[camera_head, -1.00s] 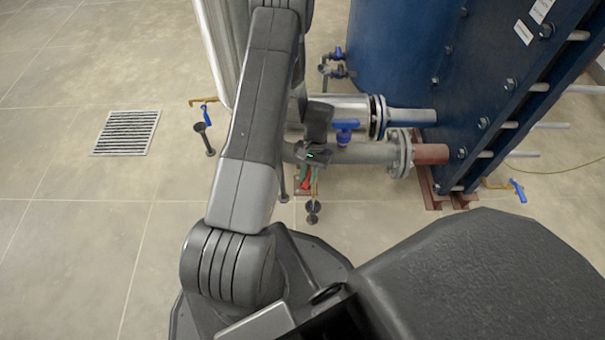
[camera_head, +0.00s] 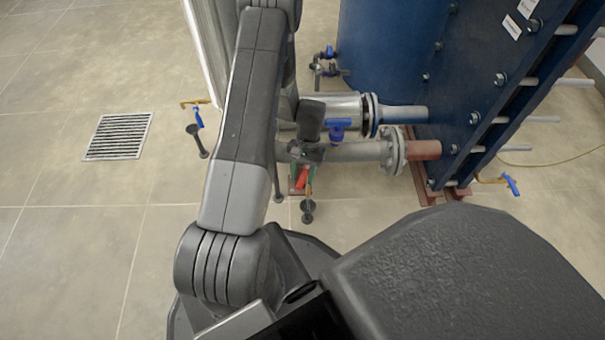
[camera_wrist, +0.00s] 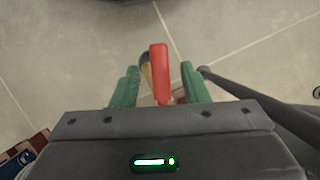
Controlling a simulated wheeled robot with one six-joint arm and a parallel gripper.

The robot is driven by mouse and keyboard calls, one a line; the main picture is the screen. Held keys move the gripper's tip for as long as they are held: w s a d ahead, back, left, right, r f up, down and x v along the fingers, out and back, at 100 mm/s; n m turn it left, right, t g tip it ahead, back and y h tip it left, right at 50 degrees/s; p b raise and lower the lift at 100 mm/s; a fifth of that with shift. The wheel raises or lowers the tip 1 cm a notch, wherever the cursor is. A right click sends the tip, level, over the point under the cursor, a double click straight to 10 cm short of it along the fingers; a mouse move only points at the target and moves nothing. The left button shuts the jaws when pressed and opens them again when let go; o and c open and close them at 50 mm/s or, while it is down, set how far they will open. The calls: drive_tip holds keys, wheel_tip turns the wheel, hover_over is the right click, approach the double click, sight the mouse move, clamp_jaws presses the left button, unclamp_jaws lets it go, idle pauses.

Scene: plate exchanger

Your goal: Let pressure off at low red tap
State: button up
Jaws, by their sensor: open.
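The low red tap (camera_head: 303,178) shows as a red lever below the grey pipe in the head view, partly hidden by my arm. In the wrist view the red lever (camera_wrist: 160,72) stands between the two green fingers of my gripper (camera_wrist: 160,88). The fingers are apart, with a gap on either side of the lever. A brass-coloured part (camera_wrist: 146,70) shows just left of the lever. In the head view my gripper (camera_head: 301,176) is at the red tap, small and partly covered by my wrist. The tap's body is mostly hidden.
A blue-handled valve (camera_head: 338,126) sits on the pipe just above. Other blue-handled taps stand at the left (camera_head: 198,118) and right (camera_head: 511,184). A black funnel drain (camera_head: 307,207) is below the red tap. The blue exchanger (camera_head: 470,90) stands right.

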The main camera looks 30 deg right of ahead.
drive_tip(key=p+v, duration=0.4)
drive_tip(key=v, duration=0.9)
drive_tip(key=shift+r, duration=0.25)
drive_tip(key=shift+w, duration=0.1)
drive_tip(key=shift+c, duration=0.2)
